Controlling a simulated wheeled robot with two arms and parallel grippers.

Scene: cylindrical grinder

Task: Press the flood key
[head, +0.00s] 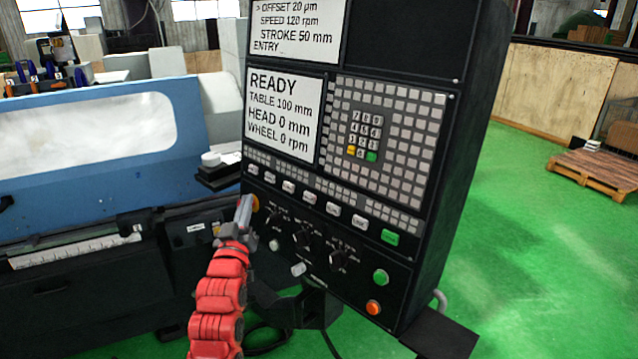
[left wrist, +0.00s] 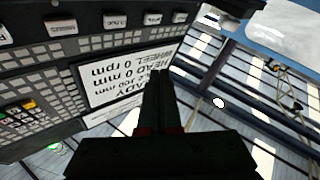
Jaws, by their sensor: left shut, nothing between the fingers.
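The black control panel (head: 440,225) fills the middle of the head view. A slanting row of white labelled keys (head: 309,197) runs below its keypad, ending in a green key (head: 389,237). Their labels are too small to read, so I cannot tell which is the flood key. Several of these keys (left wrist: 115,20) also show upside down in the left wrist view. My left gripper (head: 245,205) is shut and empty, at the panel's lower left, just below the left end of the row. Its closed fingers (left wrist: 158,82) point towards the screen in the left wrist view. Contact cannot be told.
Dark knobs (head: 305,240), a green button (head: 380,277) and an orange button (head: 373,307) sit lower on the panel. The blue machine (head: 100,110) stands at left; green floor is open at right.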

